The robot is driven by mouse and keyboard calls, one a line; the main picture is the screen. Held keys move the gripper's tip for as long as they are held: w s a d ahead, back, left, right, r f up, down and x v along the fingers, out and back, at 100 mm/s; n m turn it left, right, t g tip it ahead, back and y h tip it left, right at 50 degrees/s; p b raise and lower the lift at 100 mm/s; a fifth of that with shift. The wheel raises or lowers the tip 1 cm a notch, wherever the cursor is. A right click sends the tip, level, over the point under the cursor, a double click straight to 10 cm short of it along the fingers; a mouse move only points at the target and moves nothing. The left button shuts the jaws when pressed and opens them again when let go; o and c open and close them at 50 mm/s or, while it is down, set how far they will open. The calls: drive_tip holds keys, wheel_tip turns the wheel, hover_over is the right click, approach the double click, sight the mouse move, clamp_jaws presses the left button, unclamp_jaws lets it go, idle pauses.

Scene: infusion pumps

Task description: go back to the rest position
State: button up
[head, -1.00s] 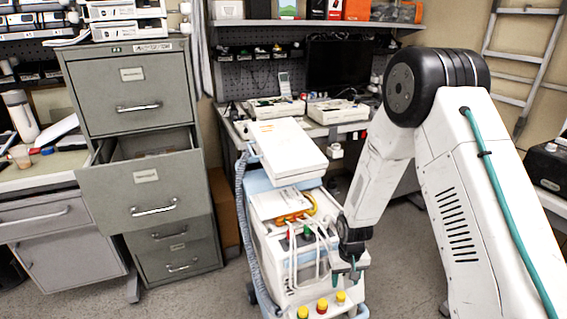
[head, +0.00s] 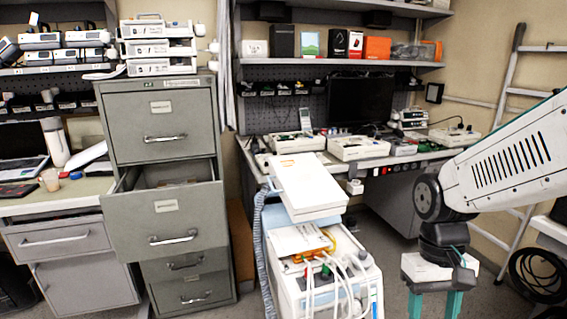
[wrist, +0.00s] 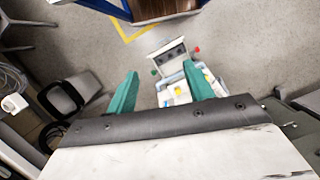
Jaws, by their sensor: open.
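My gripper (head: 437,304) hangs at the lower right of the head view, with its two green fingers pointing down and apart. It is open, and nothing shows between the fingers. The fingertips run near or past the bottom edge of the head view. In the wrist view, my gripper (wrist: 160,85) shows both green fingers spread, with the floor and a small white device (wrist: 172,58) beyond them. The white medical cart (head: 310,200) stands left of my gripper, clear of it, with cables and a hose on it.
A grey filing cabinet (head: 163,125) has one drawer (head: 166,220) pulled out. A workbench (head: 385,162) with several devices runs along the back wall. A ladder (head: 510,95) leans at the right, above a coiled black cable (head: 535,275). Grey floor (wrist: 235,35) shows in the wrist view.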

drive_tip(key=s+r+t, duration=0.4)
drive_tip(key=s+r, duration=0.5)
drive_tip(key=r, duration=0.1)
drive_tip(key=shift+s+d+r, duration=0.15)
drive_tip(key=shift+s+d, duration=0.1)
drive_tip(key=shift+d, duration=0.15)
